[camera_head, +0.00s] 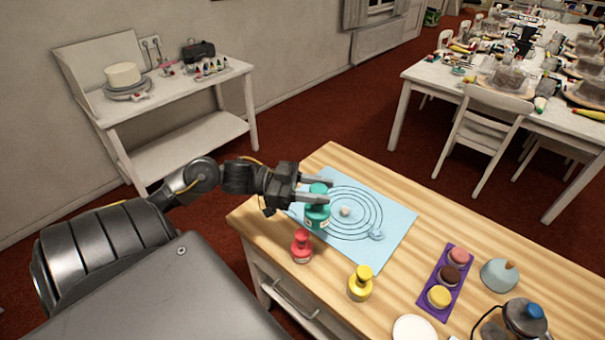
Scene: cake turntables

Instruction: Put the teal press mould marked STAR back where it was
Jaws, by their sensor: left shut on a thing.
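The teal press mould (317,215) has a round knob on top and a pale label on its side, too small to read. It is upright at the left part of the light blue mat (392,232), which is printed with dark concentric rings. My left gripper (318,190) comes in from the left and is shut on the teal mould near its knob. I cannot tell whether the mould's base touches the mat. A red press mould (301,247) and a yellow press mould (360,284) stand on the wooden table nearer the front. My right gripper is not in view.
A small pale lump (345,212) lies at the rings' centre and a light blue piece (376,234) near the mat's right side. A purple tray (432,307) with round cakes and a blue-grey dome (499,275) are at the right. Bare wood lies between mat and tray.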

